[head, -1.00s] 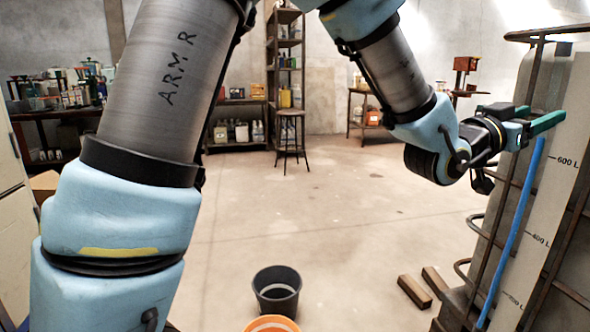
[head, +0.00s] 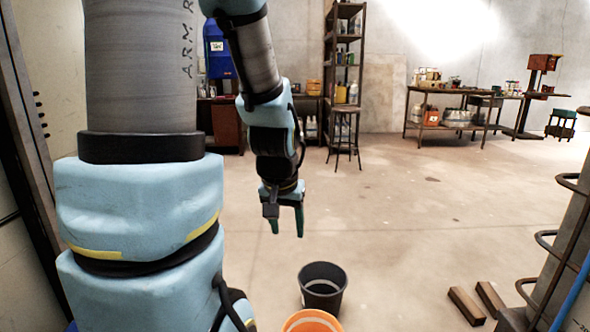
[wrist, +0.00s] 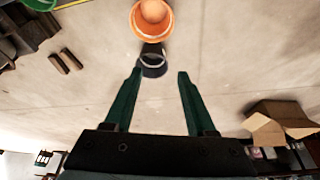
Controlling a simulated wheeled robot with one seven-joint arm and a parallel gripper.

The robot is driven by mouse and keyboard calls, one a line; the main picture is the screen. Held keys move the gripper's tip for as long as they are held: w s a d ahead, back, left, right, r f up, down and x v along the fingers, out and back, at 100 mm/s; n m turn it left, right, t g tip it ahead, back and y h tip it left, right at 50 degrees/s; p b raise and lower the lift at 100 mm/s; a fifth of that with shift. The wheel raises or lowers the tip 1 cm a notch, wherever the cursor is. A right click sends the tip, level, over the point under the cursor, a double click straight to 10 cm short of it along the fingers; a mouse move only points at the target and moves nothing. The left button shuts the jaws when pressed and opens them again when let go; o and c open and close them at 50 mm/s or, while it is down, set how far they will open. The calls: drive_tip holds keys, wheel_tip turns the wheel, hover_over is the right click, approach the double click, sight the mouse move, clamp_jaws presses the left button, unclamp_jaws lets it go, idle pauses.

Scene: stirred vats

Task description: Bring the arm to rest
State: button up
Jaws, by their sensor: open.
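My gripper (head: 287,222) hangs from my blue-and-grey arm near the middle of the head view, pointing down over open floor. In the wrist view its two green fingers (wrist: 155,98) are spread apart with nothing between them. A black bucket (head: 323,287) stands on the floor, lower and a little right of the gripper in the head view. An orange bucket (head: 311,321) stands beside it, cut off by the lower edge. The wrist view shows the black bucket (wrist: 153,62) and the orange bucket (wrist: 152,18) beyond the fingertips.
A tank with a brown frame and blue tube (head: 573,290) stands at the right edge. Two wooden blocks (head: 467,305) lie near it. A stool (head: 343,135), a shelf and workbenches (head: 462,110) stand at the back. An open cardboard box (wrist: 275,122) shows in the wrist view. The middle floor is clear.

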drive_tip(key=s+a+f+n+g, duration=0.1)
drive_tip(key=s+a+n+g, duration=0.1)
drive_tip(key=s+a, duration=0.3)
wheel_tip(320, 180, up, 20)
drive_tip(key=p, duration=1.9)
drive_tip(key=shift+y+p, duration=0.3)
drive_tip(key=shift+p, duration=0.1)
drive_tip(key=shift+f, duration=0.15)
